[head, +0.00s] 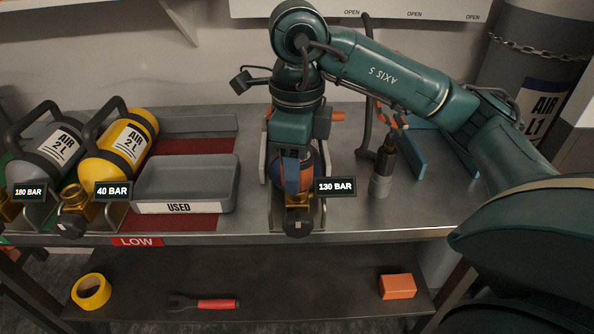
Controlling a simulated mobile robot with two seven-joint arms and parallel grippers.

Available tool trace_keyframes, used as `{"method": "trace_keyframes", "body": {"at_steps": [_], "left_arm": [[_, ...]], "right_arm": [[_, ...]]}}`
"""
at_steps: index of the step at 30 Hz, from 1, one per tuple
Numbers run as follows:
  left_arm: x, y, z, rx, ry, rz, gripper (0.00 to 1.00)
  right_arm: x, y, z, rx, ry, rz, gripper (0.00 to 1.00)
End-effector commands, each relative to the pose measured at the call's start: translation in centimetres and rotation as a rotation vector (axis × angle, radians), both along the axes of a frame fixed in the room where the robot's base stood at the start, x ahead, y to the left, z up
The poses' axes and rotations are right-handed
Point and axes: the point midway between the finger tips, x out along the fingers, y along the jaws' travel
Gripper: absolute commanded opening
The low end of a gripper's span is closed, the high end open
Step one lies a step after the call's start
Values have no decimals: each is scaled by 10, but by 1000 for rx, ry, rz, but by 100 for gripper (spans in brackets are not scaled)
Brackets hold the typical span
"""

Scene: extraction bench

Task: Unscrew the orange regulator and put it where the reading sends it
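An orange and blue rounded piece (298,178) shows just under my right gripper, behind a brass valve (298,212) in a metal cradle at the bench's front edge. I cannot tell how much of it is the orange regulator. A small display (335,187) beside it reads 130 BAR. My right gripper (291,160) points down over this piece. It hides the piece's upper part, and its fingers are too hidden to tell open from shut. My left gripper is not in view.
A grey USED tray (186,178) stands left, by a red LOW area (200,224). Yellow (120,142) and grey (48,160) cylinders read 40 and 180 BAR. A dark upright tool (384,165) stands right. The lower shelf holds tape (91,292), a wrench (205,303) and an orange block (398,287).

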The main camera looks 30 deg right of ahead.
Motion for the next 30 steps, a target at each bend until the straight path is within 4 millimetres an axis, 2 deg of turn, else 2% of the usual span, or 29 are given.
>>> {"method": "trace_keyframes", "body": {"at_steps": [1,10,14,30], "left_arm": [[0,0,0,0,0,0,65],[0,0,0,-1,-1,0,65],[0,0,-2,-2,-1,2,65],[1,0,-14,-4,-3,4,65]], "right_arm": [[0,0,0,0,0,0,42],[0,0,0,0,0,1,18],[0,0,-1,0,-1,44,18],[0,0,0,-1,-1,880,18]]}}
